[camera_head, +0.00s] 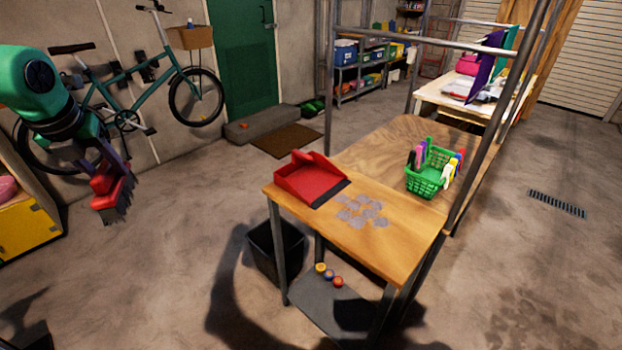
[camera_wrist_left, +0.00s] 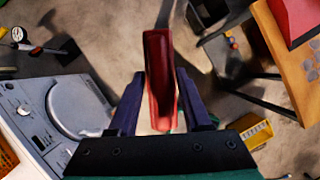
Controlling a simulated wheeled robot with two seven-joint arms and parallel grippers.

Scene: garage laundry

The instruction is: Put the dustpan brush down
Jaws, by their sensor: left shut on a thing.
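The dustpan brush (camera_head: 110,194) has a red body and dark bristles that hang downward. My left gripper (camera_head: 112,168) is shut on it and holds it in the air at the left, well away from the wooden table. In the left wrist view the red brush (camera_wrist_left: 160,75) stands between the two dark fingers of the left gripper (camera_wrist_left: 163,108). The red dustpan (camera_head: 310,180) lies on the near left part of the table (camera_head: 400,250), and part of it shows in the left wrist view (camera_wrist_left: 297,18). My right gripper is not in view.
Grey patches (camera_head: 362,212) lie beside the dustpan. A black bin (camera_head: 276,250) is under the table's left end. Metal posts (camera_head: 462,180) rise at the table. The floor between brush and table is open.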

